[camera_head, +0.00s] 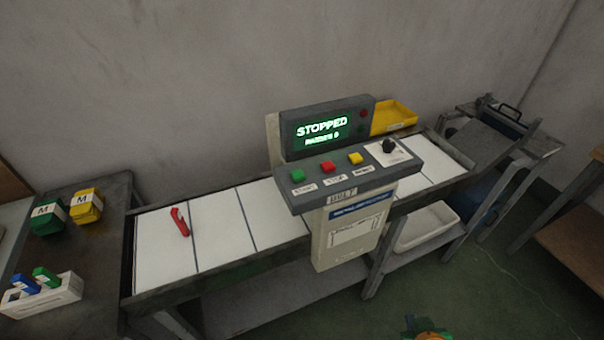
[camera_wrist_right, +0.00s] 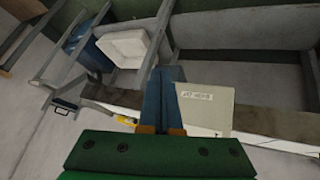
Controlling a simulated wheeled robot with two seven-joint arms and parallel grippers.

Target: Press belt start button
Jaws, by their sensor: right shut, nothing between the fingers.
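The control console (camera_head: 350,182) stands over the belt (camera_head: 222,235) in the head view. Its green button (camera_head: 297,176), labelled START, is at the left, beside a red button (camera_head: 327,167) and a yellow button (camera_head: 355,159). The screen (camera_head: 322,131) reads STOPPED. My right gripper (camera_head: 409,321) shows only partly at the bottom edge, low and well apart from the buttons. In the right wrist view its blue fingers (camera_wrist_right: 168,75) are shut and empty, in front of the pale console cabinet (camera_wrist_right: 207,108). My left gripper is out of view.
A red clip-like object (camera_head: 179,222) lies on the belt's left part. Green and yellow packs marked M (camera_head: 86,206) and a white holder (camera_head: 42,297) are on the left table. A black knob (camera_head: 388,146) is on the console's right. A yellow tray (camera_head: 393,116) stands behind.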

